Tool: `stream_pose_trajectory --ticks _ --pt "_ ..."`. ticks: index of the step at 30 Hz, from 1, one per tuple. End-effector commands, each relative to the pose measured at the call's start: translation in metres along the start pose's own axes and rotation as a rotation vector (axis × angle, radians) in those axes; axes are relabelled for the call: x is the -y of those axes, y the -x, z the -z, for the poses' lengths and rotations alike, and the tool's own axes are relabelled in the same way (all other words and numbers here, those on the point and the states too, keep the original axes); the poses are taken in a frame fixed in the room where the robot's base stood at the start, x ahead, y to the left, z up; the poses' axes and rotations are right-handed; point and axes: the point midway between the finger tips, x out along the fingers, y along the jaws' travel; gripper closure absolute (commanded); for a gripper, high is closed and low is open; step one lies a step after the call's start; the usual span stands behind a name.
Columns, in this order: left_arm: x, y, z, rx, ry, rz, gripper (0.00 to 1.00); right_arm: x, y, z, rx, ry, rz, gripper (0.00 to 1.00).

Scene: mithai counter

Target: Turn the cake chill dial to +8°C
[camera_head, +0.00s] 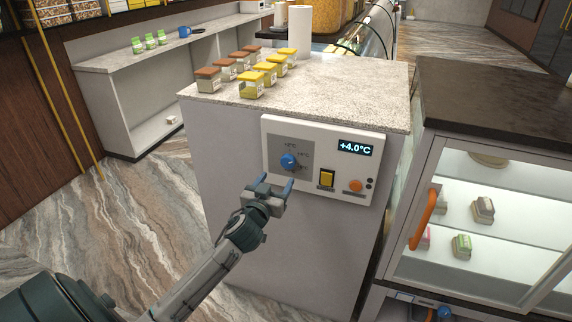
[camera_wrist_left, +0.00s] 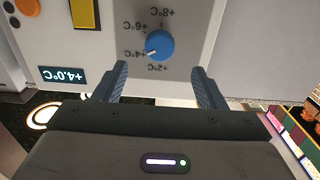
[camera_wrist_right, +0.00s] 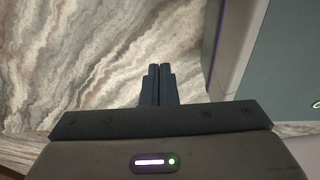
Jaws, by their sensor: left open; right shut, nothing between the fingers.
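The cake chill dial is a round blue knob (camera_head: 289,161) on a white control panel (camera_head: 320,190) on the side of the counter. In the left wrist view the dial (camera_wrist_left: 160,45) shows upside down, its white mark at +4°C; labels for +2, +6 and +8°C surround it. The panel's display (camera_head: 357,149) reads +4.0°C. My left gripper (camera_head: 275,184) is open just in front of and below the dial; in its wrist view the fingers (camera_wrist_left: 160,88) stand apart on either side, not touching it. My right gripper (camera_wrist_right: 158,85) is shut and empty, pointing at the marbled floor.
A yellow switch (camera_head: 326,178) and an orange button (camera_head: 355,186) sit right of the dial. Several jars (camera_head: 251,85) and a paper roll (camera_head: 300,32) stand on the counter top (camera_head: 340,90). A glass-fronted case with an orange handle (camera_head: 423,219) stands at the right.

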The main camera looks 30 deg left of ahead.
Motion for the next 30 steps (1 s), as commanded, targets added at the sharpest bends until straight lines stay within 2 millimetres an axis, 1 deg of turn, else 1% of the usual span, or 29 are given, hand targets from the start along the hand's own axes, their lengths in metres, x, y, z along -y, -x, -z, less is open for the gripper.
stream_pose_trajectory --ticks 1,6,9,13,18,26,27,29,30 --pt "0.0 -0.01 0.004 0.0 0.003 0.001 0.36 0.0 0.006 -0.003 0.005 0.0 0.0 1.0" --pt "-0.001 -0.044 0.004 0.001 0.002 0.0 0.36 0.001 0.017 -0.008 0.012 -0.001 0.003 1.0" --pt "-0.001 -0.061 0.004 0.001 0.001 0.0 0.36 0.004 0.023 -0.007 0.009 -0.003 0.006 1.0" --pt "0.0 -0.077 0.002 0.001 0.001 -0.001 0.36 0.008 0.027 -0.005 0.006 -0.004 0.011 1.0" --pt "-0.001 -0.087 0.0 0.002 0.0 -0.001 0.36 0.008 0.029 -0.004 0.004 -0.005 0.011 1.0" --pt "-0.001 -0.089 -0.001 0.002 -0.001 -0.002 0.36 0.005 0.029 -0.003 0.003 -0.003 0.008 1.0" --pt "-0.001 -0.089 -0.001 0.002 -0.001 -0.002 0.38 0.004 0.029 -0.003 0.003 -0.003 0.007 1.0" --pt "-0.001 -0.089 -0.001 0.002 -0.001 -0.002 0.49 0.003 0.029 -0.003 0.003 -0.003 0.006 1.0" --pt "-0.001 -0.089 -0.001 0.002 -0.001 -0.002 0.57 0.002 0.029 -0.003 0.003 -0.002 0.005 1.0"
